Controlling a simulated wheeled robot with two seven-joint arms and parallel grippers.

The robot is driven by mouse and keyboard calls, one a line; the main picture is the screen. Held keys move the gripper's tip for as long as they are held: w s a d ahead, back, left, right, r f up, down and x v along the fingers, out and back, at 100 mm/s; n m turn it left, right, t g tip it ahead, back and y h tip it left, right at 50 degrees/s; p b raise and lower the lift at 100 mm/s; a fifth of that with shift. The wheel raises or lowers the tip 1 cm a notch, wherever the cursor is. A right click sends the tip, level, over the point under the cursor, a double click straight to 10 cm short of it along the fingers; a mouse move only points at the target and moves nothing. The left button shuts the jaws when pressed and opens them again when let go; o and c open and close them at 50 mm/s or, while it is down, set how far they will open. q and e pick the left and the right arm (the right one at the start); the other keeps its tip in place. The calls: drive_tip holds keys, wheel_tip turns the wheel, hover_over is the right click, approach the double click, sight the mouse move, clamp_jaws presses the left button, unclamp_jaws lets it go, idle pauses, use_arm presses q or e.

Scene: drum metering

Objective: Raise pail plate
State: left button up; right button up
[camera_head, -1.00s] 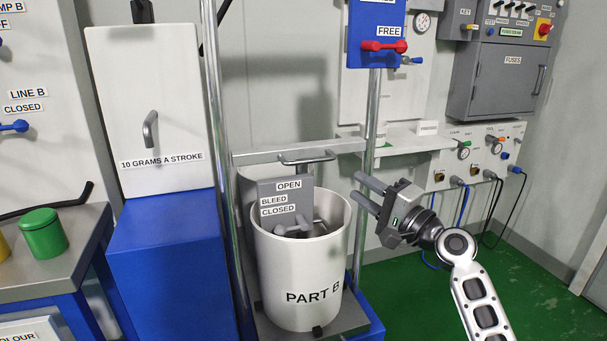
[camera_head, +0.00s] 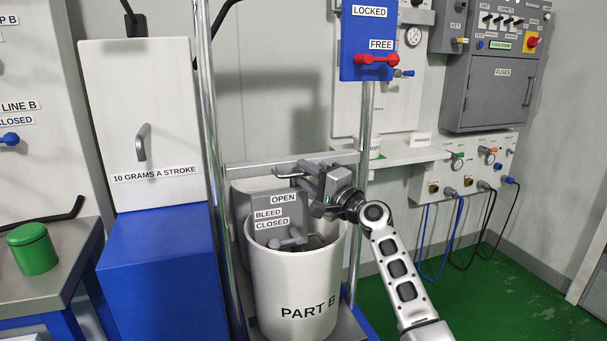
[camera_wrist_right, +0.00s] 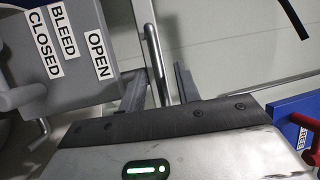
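A white pail (camera_head: 292,275) labelled PART B stands on a low base. A grey block (camera_head: 275,212) labelled OPEN, BLEED and CLOSED, with a grey lever (camera_head: 288,238), sits in its mouth. The plate inside the pail is mostly hidden. A metal handle (camera_head: 288,174) hangs at the crossbar (camera_head: 250,167) above the pail. My right gripper (camera_head: 306,176) is at this handle. In the right wrist view the handle's rod (camera_wrist_right: 155,60) passes between the open fingers (camera_wrist_right: 160,90), with gaps visible. My left gripper is not in view.
Chrome posts (camera_head: 211,170) flank the pail. A blue panel (camera_head: 368,45) labelled LOCKED and FREE, with a red lever (camera_head: 376,60), is on the right post. A white cabinet (camera_head: 145,130) stands left. Green floor (camera_head: 480,300) is clear at right.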

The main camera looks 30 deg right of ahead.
drive_tip(key=shift+w+a+r, duration=0.1)
drive_tip(key=shift+w, duration=0.45)
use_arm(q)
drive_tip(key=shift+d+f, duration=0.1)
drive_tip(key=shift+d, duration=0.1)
